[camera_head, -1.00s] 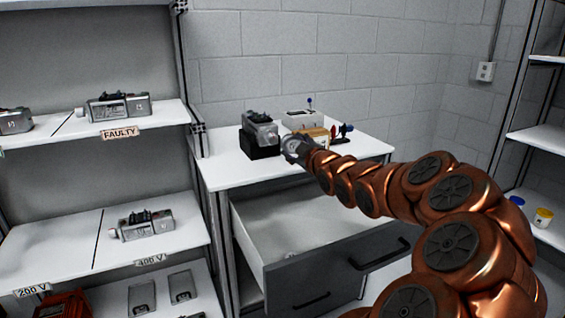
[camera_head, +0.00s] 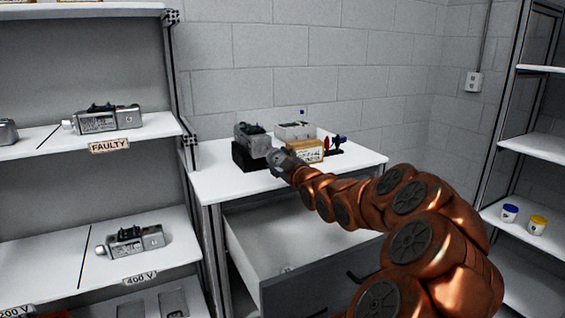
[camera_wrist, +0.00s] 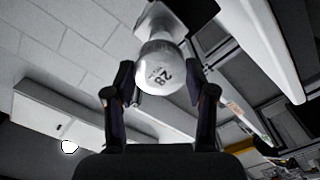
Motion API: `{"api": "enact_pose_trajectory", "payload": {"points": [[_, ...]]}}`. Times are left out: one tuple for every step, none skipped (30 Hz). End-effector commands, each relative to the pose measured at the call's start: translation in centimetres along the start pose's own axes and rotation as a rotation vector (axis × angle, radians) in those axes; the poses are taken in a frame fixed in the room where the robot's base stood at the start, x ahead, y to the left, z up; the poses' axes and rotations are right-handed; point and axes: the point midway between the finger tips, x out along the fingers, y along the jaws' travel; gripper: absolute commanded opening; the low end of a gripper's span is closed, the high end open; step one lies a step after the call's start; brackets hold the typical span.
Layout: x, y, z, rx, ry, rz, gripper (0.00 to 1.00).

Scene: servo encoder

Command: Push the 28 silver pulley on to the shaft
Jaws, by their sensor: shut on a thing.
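The silver pulley (camera_wrist: 162,72), marked 28, sits between the fingertips of my gripper (camera_wrist: 160,85) in the wrist view. My gripper is shut on it. Behind the pulley, a grey body (camera_wrist: 160,20) shows at the top, partly hidden by the pulley. In the head view, the grey servo motor (camera_head: 253,138) sits on a black block (camera_head: 250,156) on the white workbench. My gripper (camera_head: 281,160) is at the motor's right front end. The shaft is hidden, and I cannot tell whether the pulley is around it or only in front of it.
A brown box (camera_head: 309,151), a grey container (camera_head: 296,131) and a red and blue tool holder (camera_head: 334,146) stand right of the motor. An open drawer (camera_head: 260,240) juts out below the white bench (camera_head: 225,188). Shelves with more motors (camera_head: 136,238) stand at left.

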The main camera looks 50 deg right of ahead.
Motion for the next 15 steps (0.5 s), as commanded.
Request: {"api": "enact_pose_trajectory", "payload": {"points": [[0.3, 0.0, -0.1, 0.0, 0.001, -0.001, 0.1], [0.5, 0.0, -0.1, 0.0, 0.001, -0.002, 0.1], [0.7, 0.0, -0.1, 0.0, 0.001, -0.002, 0.1], [0.9, 0.0, -0.1, 0.0, 0.001, -0.002, 0.1], [1.1, 0.0, -0.1, 0.0, 0.001, -0.002, 0.1], [1.3, -0.1, -0.1, 0.0, 0.001, -0.002, 0.1], [1.5, -0.1, -0.1, 0.001, 0.001, -0.003, 0.1], [1.6, -0.1, -0.1, 0.001, 0.0, -0.003, 0.1], [1.9, -0.1, -0.1, 0.002, 0.0, -0.003, 0.1], [2.0, -0.1, -0.1, 0.002, 0.0, -0.004, 0.1], [2.2, -0.1, -0.1, 0.002, 0.0, -0.003, 0.1], [2.4, -0.1, 0.0, 0.002, -0.001, -0.003, 0.1], [2.6, -0.1, 0.0, 0.002, -0.001, -0.003, 0.1], [2.8, -0.1, 0.0, 0.002, -0.001, -0.003, 0.1], [3.0, -0.1, -0.1, 0.001, 0.0, -0.003, 0.1]]}}
